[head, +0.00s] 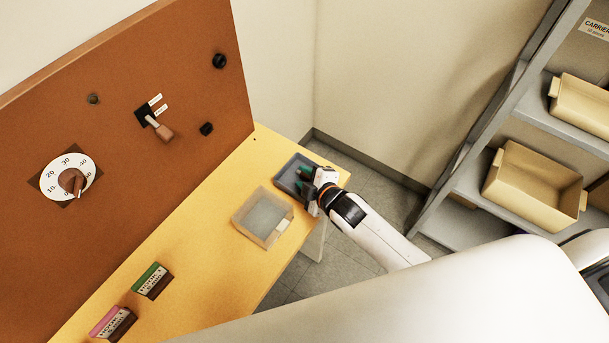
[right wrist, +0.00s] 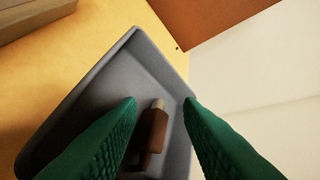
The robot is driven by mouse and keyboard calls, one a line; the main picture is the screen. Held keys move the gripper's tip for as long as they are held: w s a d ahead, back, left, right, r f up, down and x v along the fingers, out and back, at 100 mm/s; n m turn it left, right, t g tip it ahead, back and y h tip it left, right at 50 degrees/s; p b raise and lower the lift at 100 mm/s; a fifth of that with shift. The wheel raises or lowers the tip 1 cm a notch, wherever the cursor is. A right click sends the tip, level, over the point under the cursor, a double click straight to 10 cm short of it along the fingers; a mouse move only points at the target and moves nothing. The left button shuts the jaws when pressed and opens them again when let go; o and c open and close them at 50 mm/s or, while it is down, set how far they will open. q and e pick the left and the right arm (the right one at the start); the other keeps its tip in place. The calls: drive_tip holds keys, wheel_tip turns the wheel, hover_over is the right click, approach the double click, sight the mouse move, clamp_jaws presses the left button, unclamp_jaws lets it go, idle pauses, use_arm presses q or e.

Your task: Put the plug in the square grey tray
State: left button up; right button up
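The square grey tray (head: 286,182) stands at the far right corner of the yellow table; it also fills the middle of the right wrist view (right wrist: 88,82). The plug (right wrist: 154,132), brown with a pale grey tip, appears to lie inside the tray, on its floor. In the head view I cannot make out the plug. My right gripper (head: 303,179) is over the tray. In the right wrist view its green fingertips (right wrist: 160,100) are wide apart, with the plug visible in the gap and not gripped. My left gripper is not in view.
A clear-walled beige box (head: 243,228) stands beside the tray. Two small labelled blocks, one green (head: 152,281) and one pink (head: 113,322), are nearer on the table. A brown panel (head: 180,75) with a dial and switch rises behind. Shelves with bins (head: 533,183) stand right.

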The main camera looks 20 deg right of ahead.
drive_tip(key=s+d+r+p, duration=0.1)
drive_tip(key=s+r+p, duration=0.4)
drive_tip(key=p, duration=0.1)
drive_tip(key=shift+d+r+p, duration=0.2)
drive_tip(key=shift+r+p, duration=0.15)
drive_tip(key=shift+p, duration=0.05)
drive_tip(key=b+v, duration=0.2)
drive_tip(key=v, duration=0.9)
drive_tip(key=shift+s+r+b, duration=0.2)
drive_tip(key=shift+s+b, duration=0.15)
drive_tip(key=shift+d, duration=0.1)
